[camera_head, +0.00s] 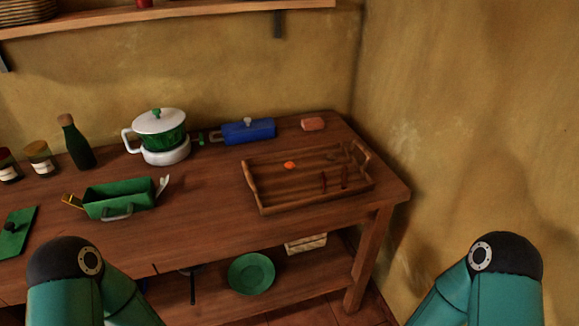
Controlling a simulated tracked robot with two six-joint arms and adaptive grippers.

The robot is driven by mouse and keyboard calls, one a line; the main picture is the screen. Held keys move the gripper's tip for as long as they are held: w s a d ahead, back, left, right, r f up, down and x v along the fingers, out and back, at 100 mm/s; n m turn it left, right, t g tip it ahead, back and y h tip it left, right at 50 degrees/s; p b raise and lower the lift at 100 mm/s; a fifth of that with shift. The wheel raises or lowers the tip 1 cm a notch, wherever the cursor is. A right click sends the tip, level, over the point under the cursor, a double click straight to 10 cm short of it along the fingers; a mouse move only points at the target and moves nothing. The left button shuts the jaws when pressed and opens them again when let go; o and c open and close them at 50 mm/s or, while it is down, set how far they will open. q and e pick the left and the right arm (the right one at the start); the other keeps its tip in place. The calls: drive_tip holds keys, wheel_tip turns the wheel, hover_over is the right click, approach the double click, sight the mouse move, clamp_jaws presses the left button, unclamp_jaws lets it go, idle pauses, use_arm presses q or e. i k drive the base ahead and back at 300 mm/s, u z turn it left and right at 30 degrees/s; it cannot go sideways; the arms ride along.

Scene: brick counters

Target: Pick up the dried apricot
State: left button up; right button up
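A small orange piece, which looks like the dried apricot (289,165), lies in a wooden tray (262,207) with raised handles at the right end of the wooden table. It lies towards the tray's back left part. A few dark reddish-brown sticks and a brownish piece also lie in the tray. Only the teal links of my two arms show at the bottom left and bottom right. Neither gripper is in view.
A green caddy (119,199) and a dark bottle (76,144) are left. A wall closes the right side. Table front between caddy and tray is clear.

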sight(288, 165)
drive_tip(key=k, duration=1)
drive_tip(key=z, duration=0.95)
drive_tip(key=i, duration=1.35)
drive_tip(key=u, duration=2)
drive_tip(key=i, duration=0.6)
drive_tip(key=u, duration=0.05)
